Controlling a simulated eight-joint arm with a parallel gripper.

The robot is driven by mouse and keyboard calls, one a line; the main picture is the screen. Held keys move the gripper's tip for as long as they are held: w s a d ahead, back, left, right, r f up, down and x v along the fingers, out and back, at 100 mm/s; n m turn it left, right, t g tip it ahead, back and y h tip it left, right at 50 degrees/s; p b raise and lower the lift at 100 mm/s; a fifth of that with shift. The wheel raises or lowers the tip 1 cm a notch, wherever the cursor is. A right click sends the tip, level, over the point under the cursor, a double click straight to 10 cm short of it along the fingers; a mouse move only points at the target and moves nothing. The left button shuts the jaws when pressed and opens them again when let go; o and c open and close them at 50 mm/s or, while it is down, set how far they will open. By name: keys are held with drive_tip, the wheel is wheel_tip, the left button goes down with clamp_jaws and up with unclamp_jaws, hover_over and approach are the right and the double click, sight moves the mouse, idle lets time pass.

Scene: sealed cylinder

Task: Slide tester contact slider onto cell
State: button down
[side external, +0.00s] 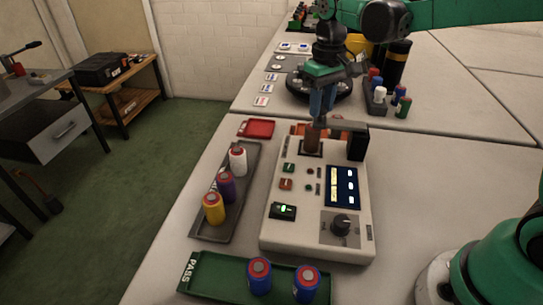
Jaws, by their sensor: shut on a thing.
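The tester (286,225) is a beige box with a dark blue display, small buttons and a black knob, standing on the pale table. A brown cylindrical cell (312,140) stands upright in a dark square recess at the tester's far end. My gripper (319,121) points down with its blue fingers and dark tips shut at the cell's top. A black block (357,143), which looks like the contact slider, sits right of the cell with a gap between. The exact contact at the fingertips is small and partly hidden.
A grey tray (240,207) left of the tester holds white, purple and yellow cells. A green PASS tray (217,285) in front holds two blue-and-red cells. A red tray (256,129) lies behind left. A rack of cells (377,102) stands behind right.

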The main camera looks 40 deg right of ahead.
drive_tip(key=shift+w+a, duration=0.6)
drive_tip(key=c, duration=0.6)
unclamp_jaws()
drive_tip(key=shift+r, duration=0.1)
drive_tip(key=shift+r, duration=2.75)
drive_tip(key=shift+s, duration=0.1)
drive_tip(key=shift+s+r+t, duration=0.15)
drive_tip(key=shift+s+t, duration=0.15)
drive_tip(key=shift+s, duration=0.2)
drive_tip(key=s+f+t, duration=0.1)
drive_tip(key=s+t, duration=0.1)
drive_tip(key=s, duration=0.1)
drive_tip(key=s+a+f+t, duration=0.1)
drive_tip(key=s+f+t, duration=0.1)
drive_tip(key=s, duration=0.2)
drive_tip(key=s+f+t, duration=0.2)
drive_tip(key=s, duration=0.1)
drive_tip(key=shift+s+a+t, duration=0.15)
drive_tip(key=shift+s+t, duration=0.15)
drive_tip(key=shift+s, duration=0.05)
